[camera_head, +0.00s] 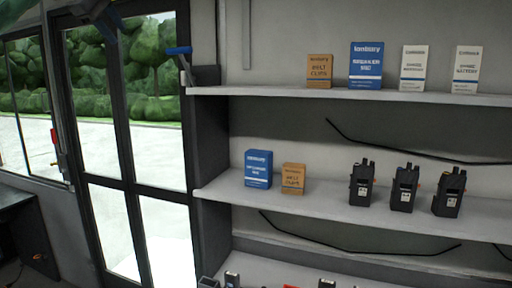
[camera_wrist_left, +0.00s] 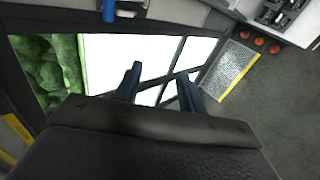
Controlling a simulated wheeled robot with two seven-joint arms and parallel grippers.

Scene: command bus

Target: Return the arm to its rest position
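My left gripper (camera_head: 108,24) shows only in part at the top left of the head view, in front of the upper part of the glazed door. In the left wrist view its two dark fingers (camera_wrist_left: 160,72) stand apart with nothing between them, so it is open and empty. Behind the fingers are bright door panes. The rest of my left arm is mostly out of view. My right gripper is in neither view.
A glazed door (camera_head: 125,130) stands at the left, with a blue-ended handle (camera_head: 178,51) beside it. Shelves at the right hold boxes, including a blue box (camera_head: 258,169), and black radios (camera_head: 404,188). A step with a yellow edge (camera_wrist_left: 222,84) shows in the wrist view.

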